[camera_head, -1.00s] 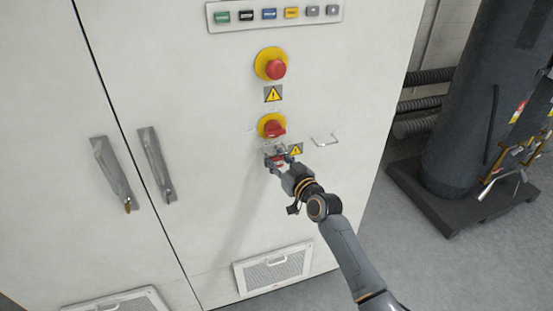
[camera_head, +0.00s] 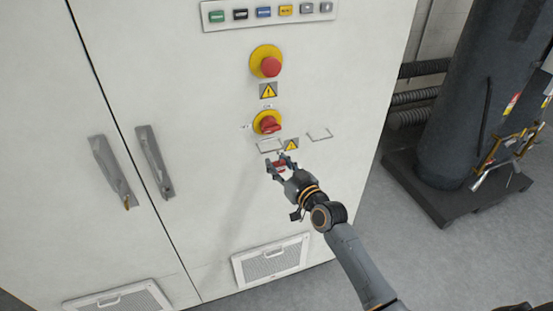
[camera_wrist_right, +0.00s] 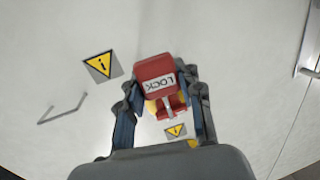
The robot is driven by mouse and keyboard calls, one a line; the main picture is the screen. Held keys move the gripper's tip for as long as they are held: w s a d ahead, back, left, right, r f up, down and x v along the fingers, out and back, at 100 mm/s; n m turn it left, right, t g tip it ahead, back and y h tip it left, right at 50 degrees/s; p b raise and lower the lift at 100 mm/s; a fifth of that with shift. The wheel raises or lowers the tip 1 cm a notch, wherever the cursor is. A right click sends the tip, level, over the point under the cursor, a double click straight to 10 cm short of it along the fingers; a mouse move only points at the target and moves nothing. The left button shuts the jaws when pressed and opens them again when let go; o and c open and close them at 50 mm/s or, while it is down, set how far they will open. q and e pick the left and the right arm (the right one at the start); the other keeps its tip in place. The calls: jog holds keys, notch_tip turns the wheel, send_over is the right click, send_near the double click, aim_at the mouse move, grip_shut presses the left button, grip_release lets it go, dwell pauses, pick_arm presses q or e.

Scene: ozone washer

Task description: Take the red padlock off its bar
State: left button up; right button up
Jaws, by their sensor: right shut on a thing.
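The red padlock (camera_head: 279,164) is between the fingers of my right gripper (camera_head: 281,165), just below the left wire bar (camera_head: 269,146) on the white cabinet. That bar now shows bare, and the padlock appears apart from it. In the right wrist view the padlock (camera_wrist_right: 157,76) has a white "LOCK" label and is pinched between both fingers of the right gripper (camera_wrist_right: 163,90). My left gripper is not in view.
A red rotary knob (camera_head: 267,123) on a yellow plate sits just above the left bar. A second, empty bar (camera_head: 320,135) is to the right. Door handles (camera_head: 155,163) stick out at the left. A dark cylinder (camera_head: 458,120) stands on the right.

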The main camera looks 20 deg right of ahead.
jog(key=a+p+v, duration=0.1)
jog(key=p+v, duration=0.1)
jog(key=v, duration=0.5)
jog(key=shift+s+p, duration=0.35)
dwell(0.6)
jog(key=shift+f, duration=0.1)
dwell(0.4)
